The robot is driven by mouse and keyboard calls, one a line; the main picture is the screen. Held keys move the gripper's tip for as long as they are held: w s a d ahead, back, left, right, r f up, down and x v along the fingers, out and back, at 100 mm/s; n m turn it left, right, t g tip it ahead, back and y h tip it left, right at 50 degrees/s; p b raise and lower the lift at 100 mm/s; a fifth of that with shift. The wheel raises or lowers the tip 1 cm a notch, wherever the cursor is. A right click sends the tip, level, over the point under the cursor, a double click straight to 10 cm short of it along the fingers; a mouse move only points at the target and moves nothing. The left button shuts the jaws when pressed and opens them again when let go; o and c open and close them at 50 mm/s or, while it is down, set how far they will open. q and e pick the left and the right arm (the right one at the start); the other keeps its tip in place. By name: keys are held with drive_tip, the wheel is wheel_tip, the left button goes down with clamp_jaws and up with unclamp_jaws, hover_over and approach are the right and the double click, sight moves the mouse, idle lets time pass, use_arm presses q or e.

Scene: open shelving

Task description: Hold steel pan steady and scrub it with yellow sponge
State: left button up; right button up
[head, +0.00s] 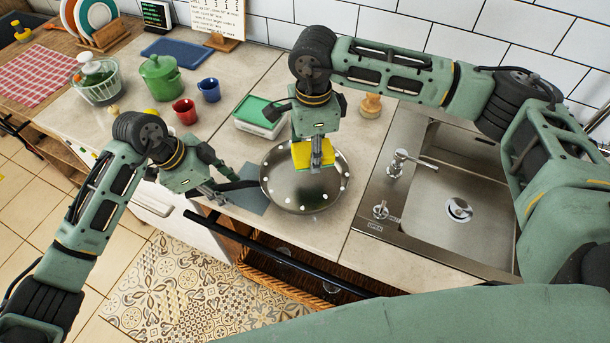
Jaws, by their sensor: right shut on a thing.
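The steel pan (300,197) lies on the counter left of the sink, with several white spots on its inside and rim. My right gripper (316,160) comes down from above and is shut on the yellow sponge (300,154). The sponge is over the far part of the pan; the gripper hides part of it, and I cannot tell if it touches the pan.
A green-lidded container (262,112) stands behind the pan, with red (185,110) and blue (209,90) mugs and a green pot (161,77) further left. The sink (455,180) is right. A dark bar (270,245) runs along the counter front.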

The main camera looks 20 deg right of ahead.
use_arm(q)
drive_tip(key=shift+r, duration=0.15)
drive_tip(key=v, duration=1.1)
drive_tip(key=shift+a+r, duration=0.25)
drive_tip(key=shift+r, duration=0.1)
